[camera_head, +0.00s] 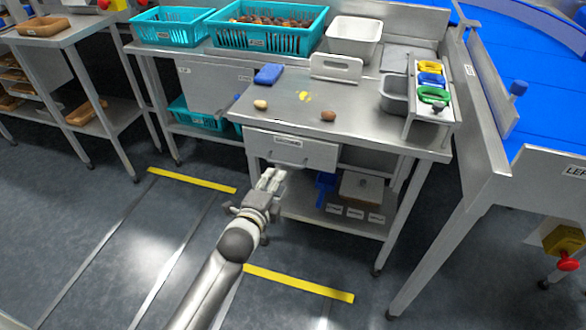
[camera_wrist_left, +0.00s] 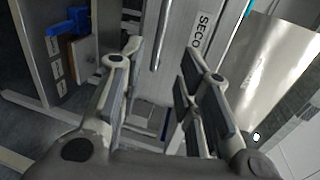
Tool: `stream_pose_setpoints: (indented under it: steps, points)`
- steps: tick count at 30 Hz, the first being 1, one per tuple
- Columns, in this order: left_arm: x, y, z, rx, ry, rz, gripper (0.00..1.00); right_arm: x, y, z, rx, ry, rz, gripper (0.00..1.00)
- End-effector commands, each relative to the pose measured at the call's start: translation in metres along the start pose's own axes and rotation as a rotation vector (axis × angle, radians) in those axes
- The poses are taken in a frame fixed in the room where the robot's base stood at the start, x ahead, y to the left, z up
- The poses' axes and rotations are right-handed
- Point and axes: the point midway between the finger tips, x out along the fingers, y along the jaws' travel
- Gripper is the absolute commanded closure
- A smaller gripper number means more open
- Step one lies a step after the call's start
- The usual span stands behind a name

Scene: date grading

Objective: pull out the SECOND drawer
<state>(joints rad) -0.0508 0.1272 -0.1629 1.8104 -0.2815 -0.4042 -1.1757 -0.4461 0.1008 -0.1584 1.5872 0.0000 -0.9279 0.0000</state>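The SECOND drawer is the grey metal front (camera_head: 320,156) under the near edge of the steel work table. In the left wrist view its front (camera_wrist_left: 178,60) fills the middle, with a label partly readable as "SECO" and a thin bar handle (camera_wrist_left: 161,35). The drawer looks closed. My left gripper (camera_head: 272,176) is just in front of and below the drawer front. In the left wrist view my left gripper (camera_wrist_left: 160,62) has its fingers spread, with the handle ahead between them and nothing visibly held. My right gripper is out of view.
A lower shelf (camera_head: 325,218) holds a box and a blue scoop. The floor before the table is open.

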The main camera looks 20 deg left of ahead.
Motion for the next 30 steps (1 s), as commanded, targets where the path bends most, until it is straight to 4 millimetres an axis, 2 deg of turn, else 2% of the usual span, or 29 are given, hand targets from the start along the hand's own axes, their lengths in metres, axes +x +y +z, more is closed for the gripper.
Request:
stream_pose_setpoints:
  steps: [5,15,21,30]
  points:
    - [0.024,0.0,-0.001,-0.005,0.001,-0.001,0.68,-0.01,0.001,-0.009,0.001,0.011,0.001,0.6]
    - [0.082,0.002,-0.001,-0.006,0.001,0.002,0.68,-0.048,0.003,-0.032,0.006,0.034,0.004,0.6]
    - [0.099,0.002,-0.001,-0.005,0.001,0.003,0.68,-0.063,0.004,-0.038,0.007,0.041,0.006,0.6]
    - [0.104,0.002,-0.001,-0.006,0.001,0.003,0.68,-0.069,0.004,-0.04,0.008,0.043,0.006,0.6]
